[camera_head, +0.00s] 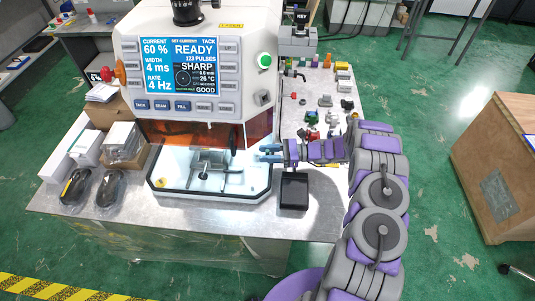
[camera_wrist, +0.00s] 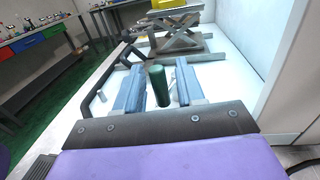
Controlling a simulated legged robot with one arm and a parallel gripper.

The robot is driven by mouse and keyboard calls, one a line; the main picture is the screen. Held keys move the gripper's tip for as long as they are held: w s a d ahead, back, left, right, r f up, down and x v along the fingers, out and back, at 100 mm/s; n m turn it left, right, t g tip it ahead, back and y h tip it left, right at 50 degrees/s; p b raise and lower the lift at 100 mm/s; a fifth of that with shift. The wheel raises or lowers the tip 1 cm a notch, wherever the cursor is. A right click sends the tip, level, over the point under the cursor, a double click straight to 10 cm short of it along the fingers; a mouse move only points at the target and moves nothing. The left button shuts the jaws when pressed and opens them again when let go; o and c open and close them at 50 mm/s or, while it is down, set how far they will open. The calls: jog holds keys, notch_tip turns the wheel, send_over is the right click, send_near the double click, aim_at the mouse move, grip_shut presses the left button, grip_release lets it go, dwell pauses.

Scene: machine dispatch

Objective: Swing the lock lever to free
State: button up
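My gripper (camera_head: 270,153) is at the right side of the machine's lit work chamber, its blue fingers pointing left into it. In the wrist view my gripper (camera_wrist: 160,84) is open, one blue finger on each side of a dark green cylinder (camera_wrist: 158,86). The cylinder looks like a lever's grip, but I cannot tell for sure that it is the lock lever. Narrow gaps seem to show between it and the fingers. In the head view I cannot make out this cylinder.
The machine (camera_head: 196,60) shows READY on its screen. A metal fixture (camera_head: 208,166) stands on the white chamber floor (camera_head: 180,178). A black box (camera_head: 293,191) sits on the table just below my gripper. Small coloured parts (camera_head: 325,101) crowd the table at the right.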

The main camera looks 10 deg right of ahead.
jog(key=shift+c, duration=0.2)
grip_shut()
